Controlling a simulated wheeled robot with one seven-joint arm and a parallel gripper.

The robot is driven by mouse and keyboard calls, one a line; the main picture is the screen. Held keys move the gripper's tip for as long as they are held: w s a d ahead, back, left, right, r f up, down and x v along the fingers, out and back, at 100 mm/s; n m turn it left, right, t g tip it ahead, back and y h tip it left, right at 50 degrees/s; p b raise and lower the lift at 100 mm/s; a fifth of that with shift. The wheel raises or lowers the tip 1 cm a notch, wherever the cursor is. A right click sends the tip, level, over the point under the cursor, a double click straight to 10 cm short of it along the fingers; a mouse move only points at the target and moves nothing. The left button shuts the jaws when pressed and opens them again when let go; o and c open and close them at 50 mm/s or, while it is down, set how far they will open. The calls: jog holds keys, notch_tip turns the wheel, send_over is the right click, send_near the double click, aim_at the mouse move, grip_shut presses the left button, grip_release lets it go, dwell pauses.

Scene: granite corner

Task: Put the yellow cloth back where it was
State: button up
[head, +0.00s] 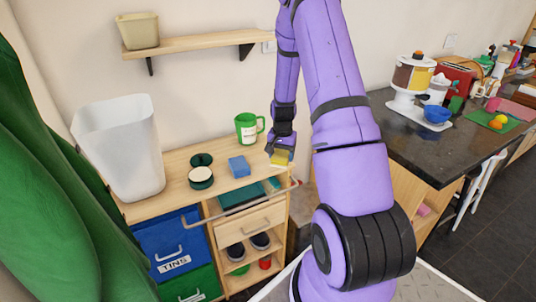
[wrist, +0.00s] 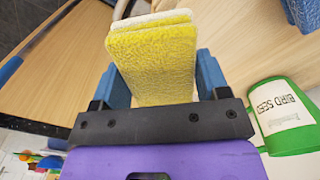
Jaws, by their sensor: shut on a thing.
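The yellow cloth (wrist: 155,62) is a thick folded pad with a paler layer along its far edge. My gripper (wrist: 158,78) is shut on it, with one blue finger on each side. In the head view my gripper (head: 281,149) points down near the right end of the wooden cabinet top (head: 180,163), and the cloth (head: 281,158) shows below it. I cannot tell whether the cloth touches the wood. The cloth is right of the blue block (head: 238,166) and in front of the green mug (head: 247,130).
A drawer (head: 248,222) with green things is open below. The mug, labelled BIRD SEED (wrist: 287,112), is close to my gripper. A dark counter (head: 440,150) is right.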

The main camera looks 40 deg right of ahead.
jog(key=w, duration=0.5)
jog(key=w+d, duration=0.1)
jog(key=w, duration=0.2)
jog(key=shift+d+f, duration=0.1)
jog(key=shift+f, duration=0.3)
notch_tip(320, 180, down, 4)
jog(key=shift+r, duration=0.25)
jog(key=o, duration=0.8)
jog(key=shift+r, duration=0.15)
